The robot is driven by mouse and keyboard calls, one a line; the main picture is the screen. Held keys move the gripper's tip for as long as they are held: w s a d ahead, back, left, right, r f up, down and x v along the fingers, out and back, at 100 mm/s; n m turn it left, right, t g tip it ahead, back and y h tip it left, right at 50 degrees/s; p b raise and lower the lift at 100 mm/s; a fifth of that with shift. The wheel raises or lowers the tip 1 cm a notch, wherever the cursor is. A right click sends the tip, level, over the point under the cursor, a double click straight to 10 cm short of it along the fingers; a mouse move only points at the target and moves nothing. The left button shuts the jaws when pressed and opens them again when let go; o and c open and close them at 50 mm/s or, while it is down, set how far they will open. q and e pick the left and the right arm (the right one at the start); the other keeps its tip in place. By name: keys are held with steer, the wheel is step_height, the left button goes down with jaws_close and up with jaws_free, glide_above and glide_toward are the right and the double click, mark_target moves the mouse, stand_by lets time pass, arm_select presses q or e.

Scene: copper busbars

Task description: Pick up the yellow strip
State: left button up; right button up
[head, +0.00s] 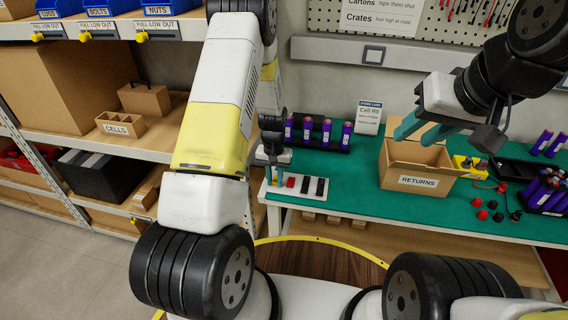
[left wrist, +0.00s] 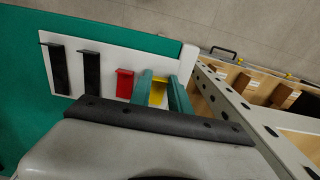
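The yellow strip (left wrist: 158,94) is on the white board (left wrist: 105,57), at the end of a row beside a shorter red strip (left wrist: 125,84). My left gripper (head: 273,177) is down at the board's left end in the head view. In the left wrist view its two teal fingers (left wrist: 161,91) stand on either side of the yellow strip. They are very close to it; I cannot tell whether they press on it. In the head view the fingers hide most of the yellow strip. My right gripper (head: 424,131) is open and empty, above the returns box.
Two black strips (left wrist: 61,69) stand further along the board. The cardboard returns box (head: 418,183) is right of the board on the green table (head: 348,196). Purple cells (head: 307,129) stand in a black holder behind. Shelving fills the left side.

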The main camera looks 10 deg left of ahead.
arm_select(q)
steer(key=shift+c, duration=1.3)
